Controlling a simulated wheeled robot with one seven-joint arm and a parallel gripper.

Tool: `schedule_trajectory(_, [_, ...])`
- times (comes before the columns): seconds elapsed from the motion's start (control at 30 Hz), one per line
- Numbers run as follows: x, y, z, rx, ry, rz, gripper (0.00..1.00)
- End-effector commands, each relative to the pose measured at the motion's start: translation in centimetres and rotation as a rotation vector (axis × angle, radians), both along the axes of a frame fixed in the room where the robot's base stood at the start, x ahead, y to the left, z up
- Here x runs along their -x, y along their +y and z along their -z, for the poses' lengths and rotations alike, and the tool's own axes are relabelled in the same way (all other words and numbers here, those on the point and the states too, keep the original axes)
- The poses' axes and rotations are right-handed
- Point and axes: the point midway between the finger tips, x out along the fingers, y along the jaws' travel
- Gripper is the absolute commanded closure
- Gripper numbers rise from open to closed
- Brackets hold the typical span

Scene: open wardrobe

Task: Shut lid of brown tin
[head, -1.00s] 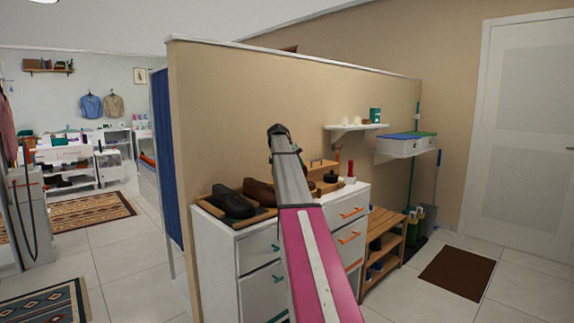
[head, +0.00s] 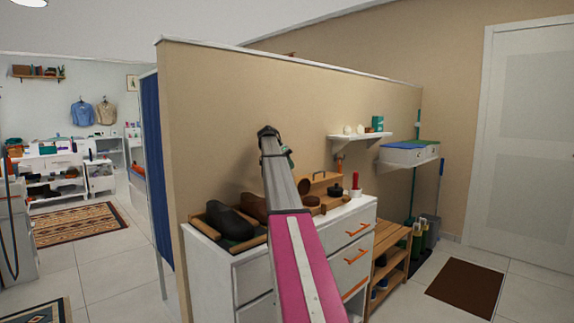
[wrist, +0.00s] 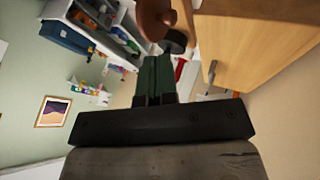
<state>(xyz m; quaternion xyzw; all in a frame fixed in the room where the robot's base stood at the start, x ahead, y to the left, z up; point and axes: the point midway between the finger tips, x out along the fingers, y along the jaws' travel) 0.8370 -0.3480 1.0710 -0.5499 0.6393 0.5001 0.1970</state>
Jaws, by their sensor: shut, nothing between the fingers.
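The brown tin (head: 313,201) is small and round, on top of the white dresser in the head view, just right of my arm. A round brown disc, which looks like its lid (head: 304,187), stands raised at its left. My gripper (head: 289,156) is above the dresser, apart from the tin, and its dark green fingers are together and empty in the wrist view (wrist: 156,75). A brown rounded object (wrist: 154,18) shows beyond the fingertips there; I cannot tell whether it is the tin.
A dark shoe (head: 230,221) and a brown shoe (head: 254,207) lie on a tray left of the tin. A wooden caddy (head: 323,184), a black pot (head: 336,191) and a red-handled item (head: 355,184) stand close by. The partition wall (head: 230,110) rises behind the dresser (head: 215,270).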

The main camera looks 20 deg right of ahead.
Motion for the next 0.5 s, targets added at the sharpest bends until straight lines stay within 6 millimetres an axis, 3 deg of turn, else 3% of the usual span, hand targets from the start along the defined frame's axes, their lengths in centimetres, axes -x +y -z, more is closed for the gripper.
schedule_trajectory(0.3, [1.9,-2.7,4.4,-0.001,0.001,0.001,1.00])
schedule_trajectory(0.5, [2.2,-3.5,5.6,0.000,0.001,-0.001,1.00])
